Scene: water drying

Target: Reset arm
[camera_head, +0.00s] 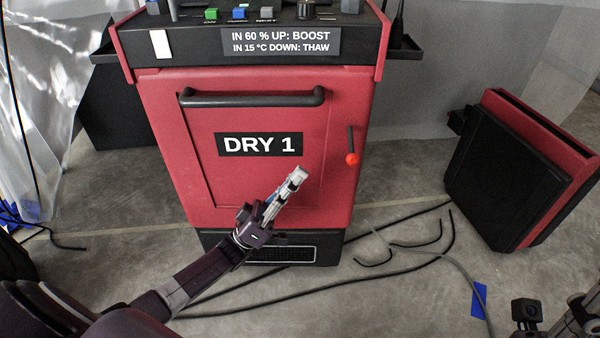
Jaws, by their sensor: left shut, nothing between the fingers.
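My left arm comes in from the lower left, and its gripper (296,177) shows in front of the red machine's lower door panel. The gripper is shut and holds nothing. The red machine (345,110) stands upright in the middle, with a "DRY 1" label (259,144) and a black bar handle (250,98). I cannot tell how far the gripper is from the panel. Part of my right arm (580,318) shows at the lower right corner; its fingertips are not clearly seen.
A red and black unit (510,180) stands tilted at the right. Black cables (330,290) lie on the concrete floor. The machine top has coloured buttons (238,13) and a knob (306,9). A red-tipped lever (352,158) is on its front. Plastic sheeting (40,90) hangs at left.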

